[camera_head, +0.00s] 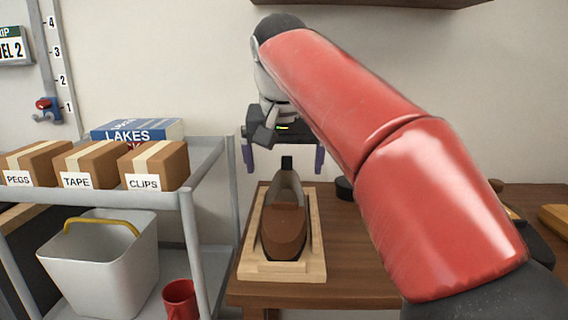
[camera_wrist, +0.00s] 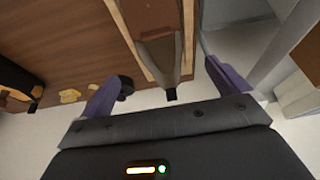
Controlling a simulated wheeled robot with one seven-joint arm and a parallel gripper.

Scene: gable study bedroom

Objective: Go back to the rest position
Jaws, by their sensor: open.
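My gripper (camera_head: 284,158) hangs at the end of my red arm, above the back end of a brown shoe (camera_head: 284,227). Its two purple fingers are spread wide apart with nothing between them. The shoe sits in a light wooden tray (camera_head: 284,268) on the brown table (camera_head: 345,262), with its toe toward me and a dark tab standing up at its heel. In the wrist view my gripper (camera_wrist: 170,85) is open, and the shoe (camera_wrist: 160,50) and tray edges show beyond the fingers, apart from them.
A grey shelf cart (camera_head: 185,197) stands left of the table with boxes labelled PEGS, TAPE and CLIPS (camera_head: 157,165), a blue book (camera_head: 137,130), a white bucket (camera_head: 100,262) and a red cup (camera_head: 180,299). A dark round object (camera_head: 345,188) lies behind my arm. A shelf (camera_head: 370,3) hangs above.

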